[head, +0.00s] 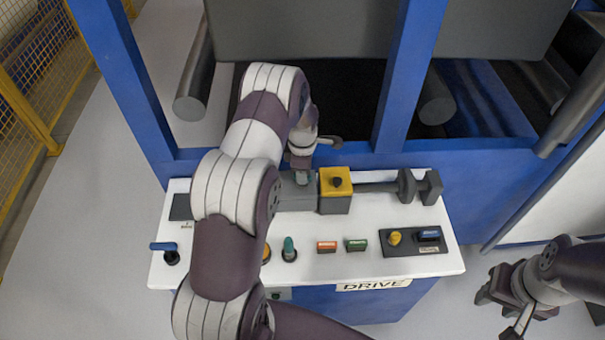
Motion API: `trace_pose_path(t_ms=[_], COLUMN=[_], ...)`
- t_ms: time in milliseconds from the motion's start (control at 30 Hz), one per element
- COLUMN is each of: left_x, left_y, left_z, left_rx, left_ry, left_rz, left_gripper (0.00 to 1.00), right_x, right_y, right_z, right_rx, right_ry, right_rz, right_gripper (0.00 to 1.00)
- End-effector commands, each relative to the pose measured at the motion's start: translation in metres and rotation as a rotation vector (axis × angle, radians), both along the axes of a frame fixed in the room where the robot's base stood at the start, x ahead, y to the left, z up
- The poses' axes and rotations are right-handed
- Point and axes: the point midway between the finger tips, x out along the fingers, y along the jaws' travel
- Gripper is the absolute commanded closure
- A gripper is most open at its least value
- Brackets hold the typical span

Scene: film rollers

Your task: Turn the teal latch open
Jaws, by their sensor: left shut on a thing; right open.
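My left gripper (302,164) reaches down from above onto the grey block (296,196) at the back of the white panel. It is shut on a small teal part, the teal latch (303,179), of which only a little shows below the fingers; my arm and gripper hide the rest, so its angle cannot be told. A separate teal knob (289,247) stands on a dark base nearer the front of the panel, with no gripper on it. My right gripper (503,290) is open and empty at the lower right, off the panel.
Beside the grey block is a yellow-topped block (336,182) with a dark shaft (376,187) running right. The white panel (300,272) also carries a blue lever (163,247), orange and green buttons, and a yellow knob (394,238). Blue posts (407,80) and rollers stand behind.

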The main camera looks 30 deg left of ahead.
Motion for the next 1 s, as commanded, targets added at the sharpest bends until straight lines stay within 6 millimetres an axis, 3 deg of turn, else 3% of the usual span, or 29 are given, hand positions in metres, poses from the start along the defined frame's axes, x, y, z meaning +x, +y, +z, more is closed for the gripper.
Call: trace_pose_path(t_ms=[633, 667, 700, 733, 1000], left_x=[0.0006, 0.0006, 0.0006, 0.0005, 0.0003], left_y=[0.0001, 0.0001, 0.0001, 0.0001, 0.0001], left_z=[0.0007, 0.0007, 0.0006, 0.0006, 0.0008], left_rx=[0.001, 0.001, 0.001, 0.001, 0.000], left_ry=[-0.002, -0.002, -0.002, -0.002, -0.001], left_rz=[0.049, 0.049, 0.048, 0.048, 0.048], left_gripper=[1.00, 0.77, 0.64, 0.57, 0.57], right_x=[0.0000, 0.0000, 0.0000, 0.0000, 0.0000], right_y=[0.0000, 0.0000, 0.0000, 0.0000, 0.0000], right_z=[-0.0022, -0.0022, -0.0022, -0.0022, -0.0026], right_rx=[0.000, 0.000, 0.000, 0.000, 0.000], right_ry=[0.000, 0.000, 0.000, 0.000, 0.000], right_rz=[0.000, 0.000, 0.000, 0.000, 0.000], right_gripper=[0.57, 0.57, 0.57, 0.57, 0.57])
